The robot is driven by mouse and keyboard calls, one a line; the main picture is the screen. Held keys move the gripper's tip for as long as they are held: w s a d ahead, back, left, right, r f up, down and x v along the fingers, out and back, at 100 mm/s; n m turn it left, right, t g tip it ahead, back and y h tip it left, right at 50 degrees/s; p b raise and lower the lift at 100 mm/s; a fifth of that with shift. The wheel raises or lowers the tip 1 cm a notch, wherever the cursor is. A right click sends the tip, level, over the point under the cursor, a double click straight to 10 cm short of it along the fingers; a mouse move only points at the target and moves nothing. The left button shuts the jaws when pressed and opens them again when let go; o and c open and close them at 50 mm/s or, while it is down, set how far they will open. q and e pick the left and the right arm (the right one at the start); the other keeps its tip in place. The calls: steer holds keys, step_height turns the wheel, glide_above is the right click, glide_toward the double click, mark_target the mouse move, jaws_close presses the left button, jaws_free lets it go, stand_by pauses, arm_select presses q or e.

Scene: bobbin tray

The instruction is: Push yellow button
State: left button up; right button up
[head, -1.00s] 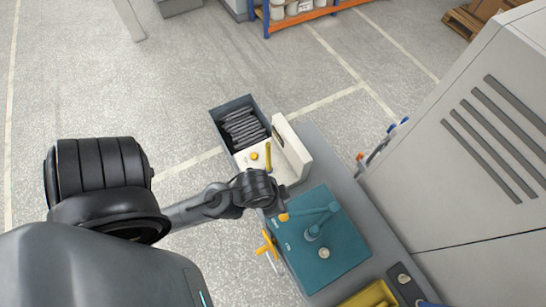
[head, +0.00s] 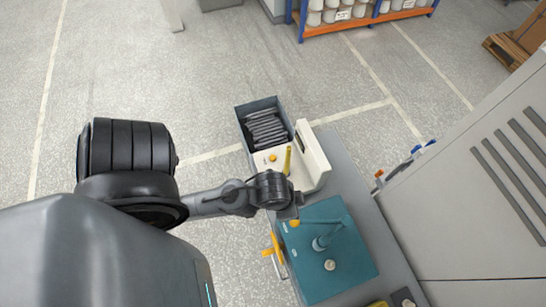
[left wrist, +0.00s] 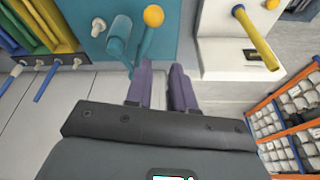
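A round yellow button (head: 272,157) sits on the white machine (head: 317,160), beside an upright yellow lever (head: 287,160). In the left wrist view the button (left wrist: 272,4) is cut by the top edge, with the yellow lever (left wrist: 257,40) near it. My left gripper (left wrist: 162,64) is empty, its two purple fingers slightly apart. It hangs below and left of the button in that view, near a yellow knob (left wrist: 153,16) by a teal handle. In the head view my wrist hides its fingers. My right gripper is not in view.
A teal box (head: 345,265) with a handle and a pale knob (head: 330,265) stands on the grey bench (head: 352,185). A dark tray (head: 241,117) of grey pieces adjoins the white machine. A large grey cabinet (head: 470,220) stands right.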

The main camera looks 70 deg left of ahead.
arm_select(q)
jaws_close()
stand_by(1.4)
